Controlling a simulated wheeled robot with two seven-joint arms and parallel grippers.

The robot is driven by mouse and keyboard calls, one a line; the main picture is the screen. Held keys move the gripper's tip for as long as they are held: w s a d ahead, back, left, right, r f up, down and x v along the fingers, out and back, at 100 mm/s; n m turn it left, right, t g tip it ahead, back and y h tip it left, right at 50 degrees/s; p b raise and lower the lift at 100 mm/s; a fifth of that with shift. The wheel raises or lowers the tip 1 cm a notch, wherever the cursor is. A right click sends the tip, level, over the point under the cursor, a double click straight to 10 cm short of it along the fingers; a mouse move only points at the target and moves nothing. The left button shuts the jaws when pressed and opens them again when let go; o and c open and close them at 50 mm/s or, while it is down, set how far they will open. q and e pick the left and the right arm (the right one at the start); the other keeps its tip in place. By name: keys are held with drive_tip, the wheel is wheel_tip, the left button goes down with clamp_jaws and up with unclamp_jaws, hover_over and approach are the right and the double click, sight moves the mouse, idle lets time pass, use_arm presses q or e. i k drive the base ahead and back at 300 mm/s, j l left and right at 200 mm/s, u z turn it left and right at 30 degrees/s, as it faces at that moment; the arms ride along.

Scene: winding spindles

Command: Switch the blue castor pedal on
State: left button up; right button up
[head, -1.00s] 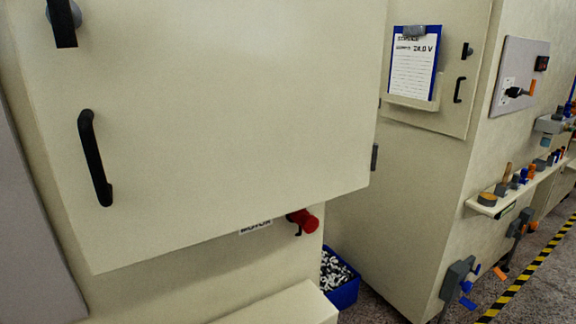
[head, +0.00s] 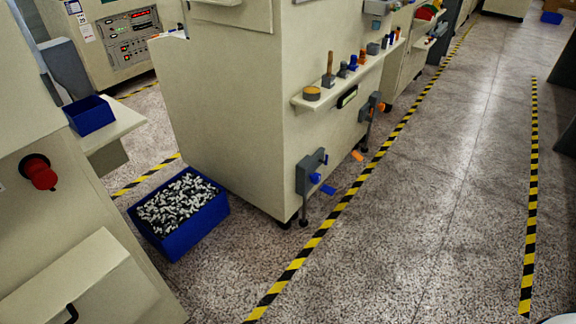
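A small blue pedal (head: 328,190) sticks out low over the floor beside a castor at the near corner of the middle cabinet. Just above it, a blue knob (head: 315,178) sits on a grey bracket (head: 306,172) fixed to the cabinet side. I cannot tell from here whether the pedal is up or down. An orange pedal (head: 357,155) stands farther along the same cabinet. Neither of my grippers is in view.
A blue bin of bobbin-like pieces (head: 180,248) stands on the floor left of the cabinet. A shelf (head: 340,85) with small tools juts from the cabinet. Yellow-black tape (head: 318,238) runs along the cabinets. The aisle floor (head: 430,220) to the right is clear.

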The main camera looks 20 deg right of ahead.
sight(326, 189)
drive_tip(key=l+z, duration=0.25)
drive_tip(key=z, duration=0.15)
drive_tip(key=i+l+z, duration=0.1)
drive_tip(key=z, duration=0.35)
drive_tip(key=i+l+u, duration=0.1)
drive_tip(key=u, duration=0.2)
drive_tip(key=l+u, duration=0.15)
drive_tip(key=u, duration=0.15)
drive_tip(key=i+l+u, duration=0.35)
drive_tip(key=l, duration=0.35)
drive_tip(key=i+l+u, duration=0.35)
drive_tip(key=l, duration=0.4)
drive_tip(key=i+l, duration=0.15)
drive_tip(key=l, duration=0.25)
drive_tip(key=i+l, duration=0.15)
drive_tip(key=l, duration=0.25)
drive_tip(key=i+l, duration=0.1)
drive_tip(key=l, duration=0.3)
drive_tip(key=i+l, duration=0.15)
drive_tip(key=l, duration=0.25)
drive_tip(key=i+l, duration=0.15)
drive_tip(key=l, duration=0.25)
drive_tip(key=u, duration=0.05)
